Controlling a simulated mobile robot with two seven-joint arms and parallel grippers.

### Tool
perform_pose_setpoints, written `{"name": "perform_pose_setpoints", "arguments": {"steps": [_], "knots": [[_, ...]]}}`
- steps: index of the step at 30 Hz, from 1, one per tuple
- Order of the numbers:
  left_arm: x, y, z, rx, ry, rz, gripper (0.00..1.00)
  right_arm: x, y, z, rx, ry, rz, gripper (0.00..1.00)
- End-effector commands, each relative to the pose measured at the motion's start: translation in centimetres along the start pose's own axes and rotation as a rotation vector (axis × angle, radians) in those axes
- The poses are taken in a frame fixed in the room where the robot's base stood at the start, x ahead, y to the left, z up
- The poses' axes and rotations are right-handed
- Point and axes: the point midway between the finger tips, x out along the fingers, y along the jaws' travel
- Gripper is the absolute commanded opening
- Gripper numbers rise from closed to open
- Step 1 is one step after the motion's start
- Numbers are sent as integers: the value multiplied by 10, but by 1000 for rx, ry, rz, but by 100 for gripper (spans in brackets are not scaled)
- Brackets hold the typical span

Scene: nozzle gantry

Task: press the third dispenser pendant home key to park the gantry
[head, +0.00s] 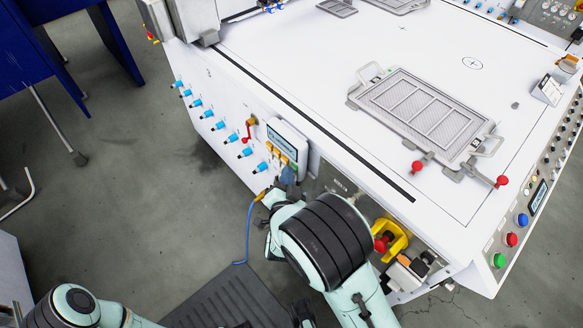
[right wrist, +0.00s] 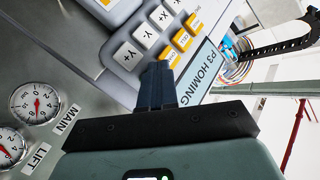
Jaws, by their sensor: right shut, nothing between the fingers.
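The dispenser pendant (head: 287,137) is a pale box with a screen on the front of the white machine, at the centre of the head view. In the right wrist view its screen (right wrist: 205,72) reads "P3 HOMING", beside white axis keys (right wrist: 128,56) and orange keys (right wrist: 182,39). My right gripper (head: 288,174) is shut and empty, its fingertips (right wrist: 158,70) at the lower edge of the keypad by the orange keys. The fingers cover part of the keypad, so the key under them is hidden and I cannot tell whether they touch it. My left gripper is out of view.
Blue fittings (head: 219,126) and a red-handled valve (head: 247,135) sit left of the pendant. A yellow guard (head: 391,238) with a red knob is to the right. Two gauges (right wrist: 35,103) are beside the gripper in the wrist view. The grey floor at left is mostly clear.

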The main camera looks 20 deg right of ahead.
Motion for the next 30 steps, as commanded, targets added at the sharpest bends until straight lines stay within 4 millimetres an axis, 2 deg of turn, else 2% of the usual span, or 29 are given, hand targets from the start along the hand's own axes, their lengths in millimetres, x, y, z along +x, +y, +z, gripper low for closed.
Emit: {"name": "perform_pose_setpoints", "arguments": {"steps": [13, 24, 30], "knots": [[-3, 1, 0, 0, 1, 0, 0, -12, -9, 8, 1, 2, 0, 0], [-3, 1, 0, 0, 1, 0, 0, -14, -10, 10, 0, 1, 0, 0], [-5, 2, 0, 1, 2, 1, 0, -26, -20, 18, 0, 0, -2, 0]]}}
